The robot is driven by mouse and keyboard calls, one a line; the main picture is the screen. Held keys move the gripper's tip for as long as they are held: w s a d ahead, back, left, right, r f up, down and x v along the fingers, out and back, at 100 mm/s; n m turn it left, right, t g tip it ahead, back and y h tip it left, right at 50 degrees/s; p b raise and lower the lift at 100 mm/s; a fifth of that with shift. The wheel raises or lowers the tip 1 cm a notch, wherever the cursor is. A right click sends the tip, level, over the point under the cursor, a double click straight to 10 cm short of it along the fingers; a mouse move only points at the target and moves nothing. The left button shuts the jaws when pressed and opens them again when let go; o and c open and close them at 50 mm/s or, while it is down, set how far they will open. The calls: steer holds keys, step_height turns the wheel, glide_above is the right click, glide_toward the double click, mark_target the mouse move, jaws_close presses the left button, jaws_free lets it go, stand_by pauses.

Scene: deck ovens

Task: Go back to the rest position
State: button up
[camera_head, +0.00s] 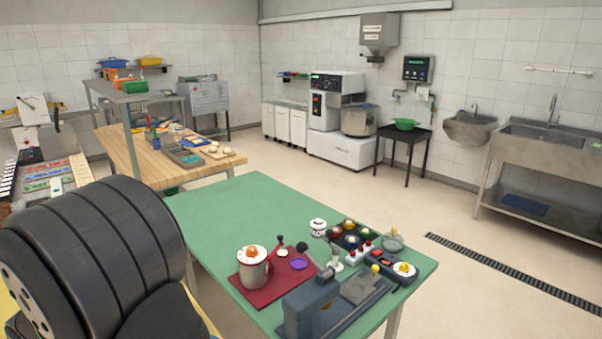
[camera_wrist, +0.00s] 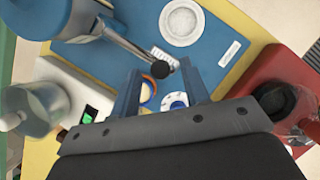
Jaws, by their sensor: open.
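My gripper (camera_wrist: 162,78) shows in the wrist view with its two blue fingers apart and nothing held between them. It is over a blue board (camera_wrist: 215,75), and its height above the board is hard to judge. A grey lever with a black knob (camera_wrist: 160,69) reaches close to the fingertips; I cannot tell if they touch. A blue-and-white round piece (camera_wrist: 174,101) and an orange-rimmed one (camera_wrist: 147,92) show beyond the gap between the fingers. In the head view my dark arm fills the lower left and the gripper is out of sight.
Around the gripper are a white round dish (camera_wrist: 182,22), a white unit with a green display (camera_wrist: 88,115), a clear jar (camera_wrist: 35,108) and a red unit (camera_wrist: 268,68). A green table (camera_head: 225,210) carries a red mat (camera_head: 294,277) and several small devices; its far left part is bare.

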steer(key=v, duration=1.7)
steer(key=x, duration=1.7)
steer(key=shift+d+f, duration=0.15)
steer(key=shift+f, duration=0.1)
steer(key=w+a+r+m+g, duration=0.1)
steer(key=w+a+r+m, duration=0.2)
steer(key=r, duration=0.5)
steer(key=w+a+r+m+g, duration=0.1)
steer(key=w+a+r, duration=0.2)
steer(key=a+r, duration=0.35)
steer(key=d+f+m, duration=0.1)
steer(key=d+f, duration=0.3)
steer(key=f, duration=0.2)
steer(key=shift+w+f+m+y, duration=0.15)
steer(key=shift+m+y, duration=0.25)
